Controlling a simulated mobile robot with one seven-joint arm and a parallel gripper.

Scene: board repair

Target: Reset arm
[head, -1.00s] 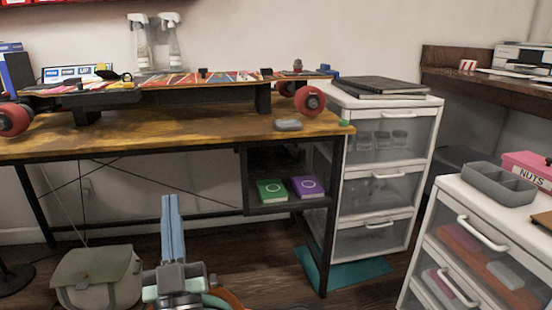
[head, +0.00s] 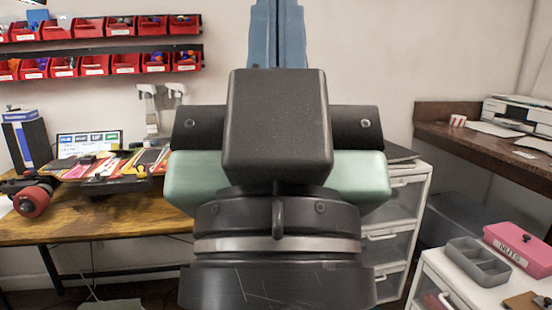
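My gripper (head: 278,32) stands large and close in the middle of the head view, pointing up. Its two blue fingers lie side by side with no clear gap, so it looks shut, and nothing shows between them. The fingertips reach the top edge of the picture. My dark wrist and its pale green sides hide the middle of the scene, including much of the skateboard and the right part of the desk.
The wooden desk (head: 50,226) with the skateboard (head: 106,186) is at left. Red bins (head: 96,66) hang on the wall above. White drawers (head: 408,215) stand behind my gripper. At right are a grey tray (head: 478,270), a pink NUTS box (head: 520,246) and a printer (head: 520,112).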

